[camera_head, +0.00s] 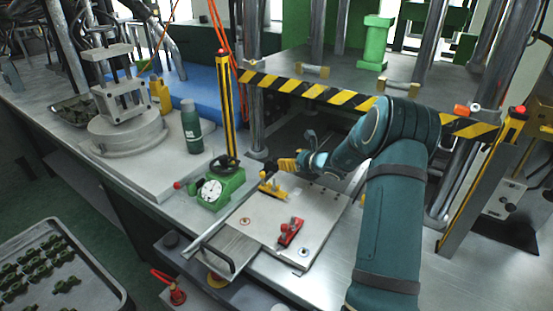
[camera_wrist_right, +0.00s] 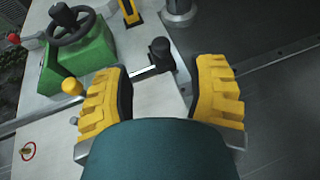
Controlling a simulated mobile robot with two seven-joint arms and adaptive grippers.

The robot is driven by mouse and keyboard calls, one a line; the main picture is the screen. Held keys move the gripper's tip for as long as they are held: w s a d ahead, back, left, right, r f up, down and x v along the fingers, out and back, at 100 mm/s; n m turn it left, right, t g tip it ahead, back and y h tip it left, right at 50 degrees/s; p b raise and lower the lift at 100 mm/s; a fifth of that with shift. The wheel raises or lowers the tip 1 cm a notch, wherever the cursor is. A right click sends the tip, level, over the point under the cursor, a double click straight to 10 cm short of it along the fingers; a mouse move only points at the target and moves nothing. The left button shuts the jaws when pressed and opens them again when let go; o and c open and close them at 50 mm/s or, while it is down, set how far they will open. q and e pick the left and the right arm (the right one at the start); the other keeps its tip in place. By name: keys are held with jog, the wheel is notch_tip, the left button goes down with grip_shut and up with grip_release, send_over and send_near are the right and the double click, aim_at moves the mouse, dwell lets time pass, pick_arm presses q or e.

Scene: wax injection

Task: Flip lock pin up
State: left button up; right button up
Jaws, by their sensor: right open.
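A short black knob (camera_wrist_right: 160,50), which looks like the lock pin, stands on a metal strip at the plate's edge in the right wrist view. My right gripper (camera_wrist_right: 165,82) is open, with its yellow ribbed fingers to either side of the space just in front of the knob. No contact with the knob shows. In the head view my right gripper (camera_head: 290,164) is above the far edge of the light mold plate (camera_head: 262,235), and the arm hides part of that area. My left gripper is not in view.
A green gauge unit (camera_head: 222,190) with a black handwheel stands left of the plate. A black-and-yellow striped bar (camera_head: 310,90) crosses behind. A green bottle (camera_head: 191,126) stands farther left.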

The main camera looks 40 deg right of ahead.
aim_at(275, 157)
jog(key=x, duration=0.8)
jog(key=shift+s, duration=0.1)
grip_shut()
jog(key=shift+r, duration=0.1)
